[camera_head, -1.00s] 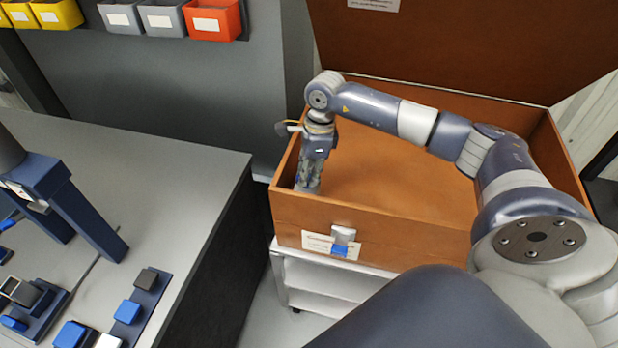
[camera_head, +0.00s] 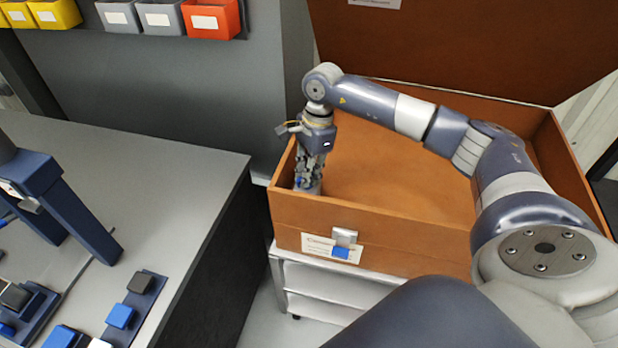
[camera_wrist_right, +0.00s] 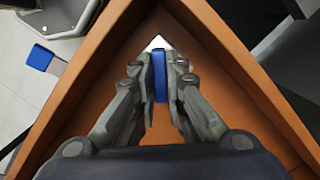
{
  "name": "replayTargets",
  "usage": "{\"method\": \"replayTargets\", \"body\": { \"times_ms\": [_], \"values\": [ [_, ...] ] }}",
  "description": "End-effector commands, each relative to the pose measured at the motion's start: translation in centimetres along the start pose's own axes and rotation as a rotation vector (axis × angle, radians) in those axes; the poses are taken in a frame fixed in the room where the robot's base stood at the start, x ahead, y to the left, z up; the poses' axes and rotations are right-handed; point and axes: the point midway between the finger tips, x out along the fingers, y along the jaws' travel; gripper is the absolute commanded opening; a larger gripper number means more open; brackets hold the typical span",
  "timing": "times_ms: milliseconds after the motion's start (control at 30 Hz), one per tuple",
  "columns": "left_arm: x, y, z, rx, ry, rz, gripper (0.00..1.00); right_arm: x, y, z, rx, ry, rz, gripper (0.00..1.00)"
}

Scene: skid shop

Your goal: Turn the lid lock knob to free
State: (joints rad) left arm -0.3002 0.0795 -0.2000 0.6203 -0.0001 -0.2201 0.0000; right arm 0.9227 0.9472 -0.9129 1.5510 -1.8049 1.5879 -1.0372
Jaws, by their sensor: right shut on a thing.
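The blue lid lock knob (camera_wrist_right: 159,75) is a narrow upright bar in the inside corner of the brown case, on a white plate. My right gripper (camera_wrist_right: 160,68) points down at it, with its fingers close on both sides of the bar. In the head view the right gripper (camera_head: 308,184) reaches into the near left corner of the open case (camera_head: 400,238). A bit of blue shows beside its fingers there; the rest of the knob is hidden. The lid (camera_head: 460,45) stands raised at the back. My left gripper is not in view.
A silver latch with a blue tab (camera_head: 341,252) is on the case front. The case stands on a white cart (camera_head: 325,290). A grey bench (camera_head: 150,200) with a dark blue fixture (camera_head: 70,205) is at left. Bins (camera_head: 212,20) hang behind.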

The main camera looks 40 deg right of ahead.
Motion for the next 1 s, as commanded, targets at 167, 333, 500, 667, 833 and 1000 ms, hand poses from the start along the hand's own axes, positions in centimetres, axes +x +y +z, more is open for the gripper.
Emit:
{"method": "replayTargets", "body": {
  "times_ms": [167,333,500,667,833,1000],
  "values": [
    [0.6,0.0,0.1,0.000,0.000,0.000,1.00,0.2,-0.1,0.0,-0.047,0.000,0.005,0.00],
    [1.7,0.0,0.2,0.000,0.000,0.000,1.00,0.3,-0.1,0.0,-0.198,0.000,0.028,0.00],
    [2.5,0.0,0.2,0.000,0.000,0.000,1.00,0.2,-0.2,0.0,-0.342,0.001,0.050,0.00],
    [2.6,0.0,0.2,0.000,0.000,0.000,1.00,0.1,-0.1,0.0,-0.396,0.001,0.059,0.00],
    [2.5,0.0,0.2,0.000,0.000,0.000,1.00,0.0,-0.1,0.0,-0.396,0.001,0.060,0.00],
    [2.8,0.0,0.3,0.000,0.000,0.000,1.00,0.1,-0.1,0.0,-0.412,0.001,0.062,0.00]
  ]
}}
